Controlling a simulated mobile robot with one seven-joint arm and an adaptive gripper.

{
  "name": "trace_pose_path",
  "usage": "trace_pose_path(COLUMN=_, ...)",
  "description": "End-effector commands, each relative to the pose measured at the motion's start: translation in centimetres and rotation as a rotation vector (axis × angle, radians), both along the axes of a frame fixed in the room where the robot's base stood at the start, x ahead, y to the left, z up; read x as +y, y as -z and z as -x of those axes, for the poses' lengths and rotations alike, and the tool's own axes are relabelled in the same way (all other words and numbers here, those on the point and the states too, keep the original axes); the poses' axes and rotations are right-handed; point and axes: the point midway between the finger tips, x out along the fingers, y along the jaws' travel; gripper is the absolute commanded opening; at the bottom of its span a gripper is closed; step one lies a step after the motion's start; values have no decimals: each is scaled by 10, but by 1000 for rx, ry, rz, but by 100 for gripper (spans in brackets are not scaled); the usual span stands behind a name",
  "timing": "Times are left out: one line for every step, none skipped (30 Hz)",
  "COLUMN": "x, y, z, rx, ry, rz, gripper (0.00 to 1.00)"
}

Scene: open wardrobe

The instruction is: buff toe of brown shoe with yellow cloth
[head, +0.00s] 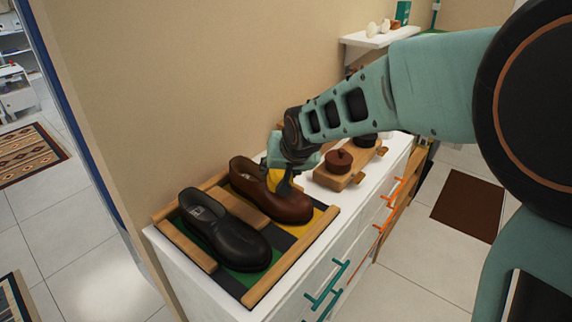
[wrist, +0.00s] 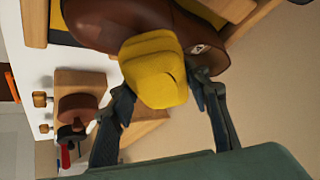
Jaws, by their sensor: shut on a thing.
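The brown shoe (head: 264,194) lies in the wooden-framed tray (head: 292,258), its toe towards the lower right. It also shows in the wrist view (wrist: 95,24). My gripper (wrist: 165,82) is shut on the yellow cloth (wrist: 155,72), which is bunched between the two fingers. In the head view my gripper (head: 288,178) is at the far side of the brown shoe, above its front half, and mostly hides the cloth. The cloth overlaps the shoe in the wrist view; whether it touches the leather I cannot tell.
A black shoe (head: 224,232) lies left of the brown one in the same tray. To the right on the white cabinet top stands a wooden block with a round brown-topped item (head: 339,161). A wall stands behind; a small shelf (head: 380,38) holds several objects.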

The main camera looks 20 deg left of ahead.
Motion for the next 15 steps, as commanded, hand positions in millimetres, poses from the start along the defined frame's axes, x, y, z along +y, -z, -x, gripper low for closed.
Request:
trace_pose_path(x=0, y=1, z=0, rx=0, ry=0, rz=0, gripper=24)
trace_pose_path(x=0, y=2, z=0, rx=0, ry=0, rz=0, gripper=24)
trace_pose_path(x=1, y=3, z=0, rx=0, ry=0, rz=0, gripper=24)
trace_pose_path(x=1, y=3, z=0, rx=0, ry=0, rz=0, gripper=24)
trace_pose_path(x=1, y=4, z=0, rx=0, ry=0, rz=0, gripper=24)
trace_pose_path(x=1, y=5, z=0, rx=0, ry=0, rz=0, gripper=24)
trace_pose_path(x=1, y=5, z=0, rx=0, ry=0, rz=0, gripper=24)
trace_pose_path(x=1, y=6, z=0, rx=0, ry=0, rz=0, gripper=24)
trace_pose_path(x=1, y=7, z=0, rx=0, ry=0, rz=0, gripper=24)
trace_pose_path(x=1, y=7, z=0, rx=0, ry=0, rz=0, gripper=24)
trace_pose_path(x=2, y=8, z=-1, rx=0, ry=0, rz=0, gripper=24)
trace_pose_path(x=2, y=9, z=-1, rx=0, ry=0, rz=0, gripper=24)
trace_pose_path(x=2, y=9, z=-1, rx=0, ry=0, rz=0, gripper=24)
trace_pose_path(x=2, y=10, z=-1, rx=0, ry=0, rz=0, gripper=24)
trace_pose_path(x=2, y=11, z=-1, rx=0, ry=0, rz=0, gripper=24)
